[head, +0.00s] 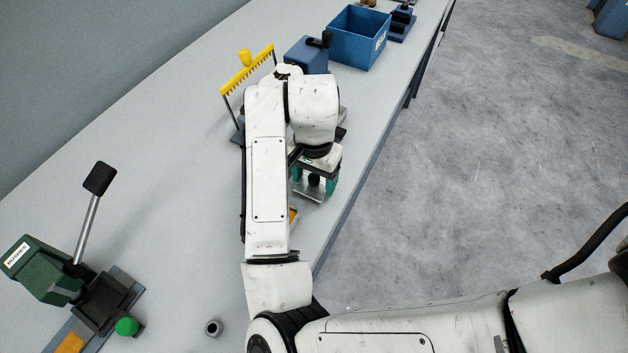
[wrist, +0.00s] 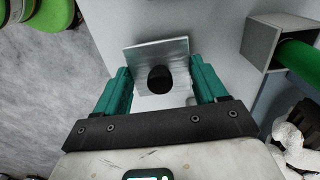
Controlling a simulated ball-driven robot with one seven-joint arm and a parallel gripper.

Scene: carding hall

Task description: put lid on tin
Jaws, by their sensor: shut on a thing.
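The lid is a square silver plate (wrist: 150,52) with a round black knob; it also shows in the head view (head: 307,193). My gripper (wrist: 160,82) has teal fingers, one on each side of the knob, and is shut on the lid. In the head view my gripper (head: 314,182) is over the bench near its right edge. I cannot clearly identify the tin. A grey square-mouthed box (wrist: 262,42) with a green cylinder at its mouth is right of the lid in the wrist view. My arm hides part of the bench.
A yellow-topped comb rack (head: 247,70), a blue block (head: 307,55) and a blue bin (head: 345,42) stand farther along the bench (head: 165,160). White fluff (wrist: 293,145) shows in the wrist view.

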